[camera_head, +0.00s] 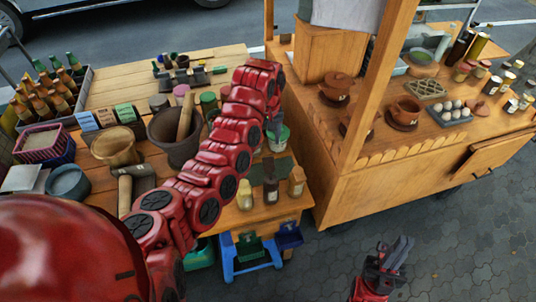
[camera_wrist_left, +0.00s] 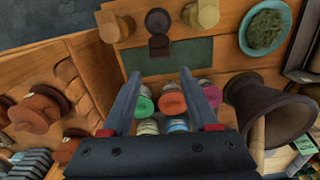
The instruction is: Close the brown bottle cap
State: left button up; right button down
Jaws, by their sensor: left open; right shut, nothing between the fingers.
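A dark brown bottle (camera_head: 271,188) stands between a yellowish bottle (camera_head: 245,195) and a tan bottle (camera_head: 297,181) at the table's front edge. My left gripper (camera_wrist_left: 157,80) is open and empty, above jars with coloured lids and short of the green mat. In the head view it (camera_head: 275,126) is partly hidden beside its arm. My right gripper (camera_head: 398,248) is shut and empty, low over the pavement.
A dark mortar (camera_head: 170,148) with a pestle stands left of my left arm. A green-topped tub (camera_head: 279,138) is behind the bottles. A wooden cart (camera_head: 370,190) with a post stands to the right. A blue stool (camera_head: 252,262) is below the table.

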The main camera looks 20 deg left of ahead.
aim_at(268, 157)
pick_arm(q)
notch_tip(268, 157, down, 6)
jog(key=shift+f+b, duration=0.1)
jog(key=shift+b, duration=1.15)
jog(key=shift+f, duration=1.3)
grip_shut()
